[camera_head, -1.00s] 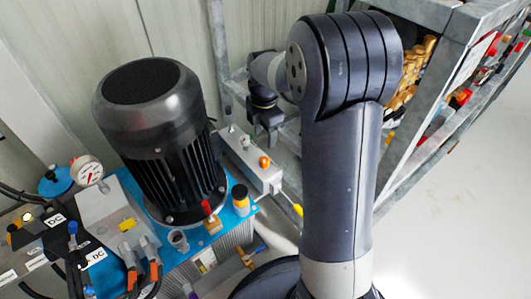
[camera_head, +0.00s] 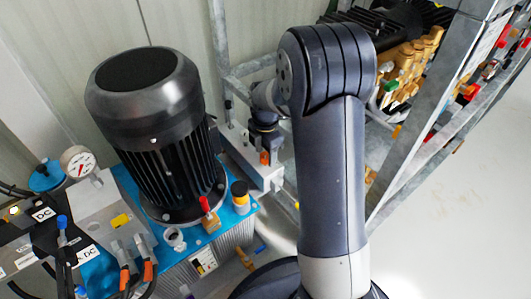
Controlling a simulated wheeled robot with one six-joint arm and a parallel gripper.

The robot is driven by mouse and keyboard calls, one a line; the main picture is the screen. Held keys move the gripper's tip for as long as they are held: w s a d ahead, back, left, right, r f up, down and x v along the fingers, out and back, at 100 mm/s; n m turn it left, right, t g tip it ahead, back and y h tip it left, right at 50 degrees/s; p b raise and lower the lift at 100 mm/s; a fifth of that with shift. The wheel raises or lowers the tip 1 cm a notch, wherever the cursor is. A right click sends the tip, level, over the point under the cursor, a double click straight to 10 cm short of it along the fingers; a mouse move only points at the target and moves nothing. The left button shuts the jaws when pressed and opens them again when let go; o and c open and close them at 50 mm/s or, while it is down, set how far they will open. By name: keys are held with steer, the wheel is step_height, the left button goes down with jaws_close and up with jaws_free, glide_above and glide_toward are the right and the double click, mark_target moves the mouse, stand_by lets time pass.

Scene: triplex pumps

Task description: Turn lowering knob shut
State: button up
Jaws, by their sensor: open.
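I cannot tell which fitting is the lowering knob. Several small fittings with orange and blue ends (camera_head: 125,275) are at the lower left. My arm rises in the middle of the view, and its wrist (camera_head: 264,122) is bent down to the left, behind the motor's right side, above a grey box. My gripper's fingers cannot be made out.
A grey box with an orange button (camera_head: 264,158) stands right of the motor. A pressure gauge (camera_head: 77,161) is at the left. A metal frame (camera_head: 440,110) with brass pump parts (camera_head: 405,65) stands at the right. The pale floor (camera_head: 450,220) at the lower right is clear.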

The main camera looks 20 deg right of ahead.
steer(key=shift+c, duration=0.3)
steer(key=c, duration=0.9)
